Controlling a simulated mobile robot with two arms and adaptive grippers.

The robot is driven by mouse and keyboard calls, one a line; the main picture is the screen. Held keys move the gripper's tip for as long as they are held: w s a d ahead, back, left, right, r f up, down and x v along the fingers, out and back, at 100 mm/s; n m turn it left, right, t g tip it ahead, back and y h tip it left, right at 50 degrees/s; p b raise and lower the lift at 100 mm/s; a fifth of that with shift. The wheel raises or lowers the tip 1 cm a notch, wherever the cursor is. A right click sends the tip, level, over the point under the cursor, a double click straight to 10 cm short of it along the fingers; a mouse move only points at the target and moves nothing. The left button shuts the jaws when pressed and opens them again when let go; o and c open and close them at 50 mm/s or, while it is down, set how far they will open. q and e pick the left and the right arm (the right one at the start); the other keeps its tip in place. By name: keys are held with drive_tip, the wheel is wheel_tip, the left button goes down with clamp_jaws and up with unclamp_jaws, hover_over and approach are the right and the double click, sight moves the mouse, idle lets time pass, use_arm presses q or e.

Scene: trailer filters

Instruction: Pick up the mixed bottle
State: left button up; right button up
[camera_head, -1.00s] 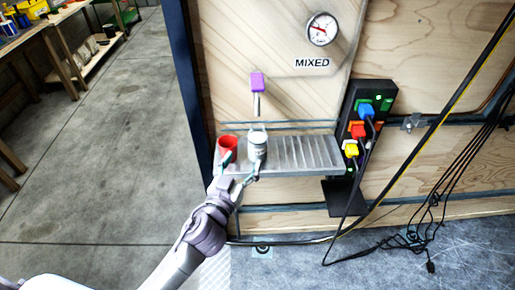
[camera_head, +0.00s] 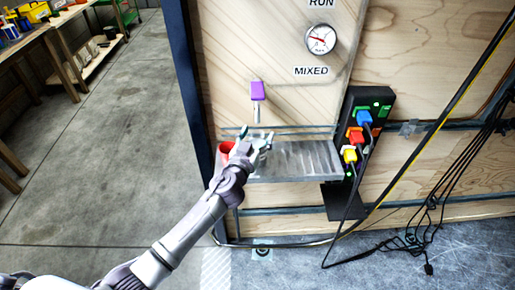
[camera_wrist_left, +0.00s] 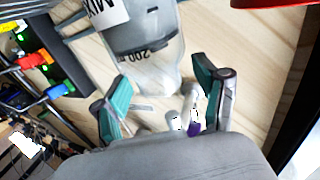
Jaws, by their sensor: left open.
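The mixed bottle (camera_wrist_left: 150,65) is translucent, with a white label reading "MIX" and a "200" mark. It fills the upper middle of the left wrist view, its lower part cut off by the frame. My left gripper (camera_wrist_left: 162,80) is open, with one teal fingertip on each side of the bottle's near end. I cannot tell whether they touch it. In the head view the left gripper (camera_head: 257,139) is over the left part of the metal shelf (camera_head: 310,160) and hides most of the bottle. My right gripper is not in view.
A red cup (camera_head: 225,150) stands just left of the gripper on the shelf. A purple-handled tap (camera_head: 257,92) hangs above it. A black power box with colored plugs (camera_head: 357,134) is at the shelf's right end. The shelf's right half is clear.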

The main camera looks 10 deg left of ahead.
use_arm(q)
drive_tip(key=shift+w, duration=0.25)
clamp_jaws()
drive_tip(key=shift+r, duration=0.15)
idle(0.4)
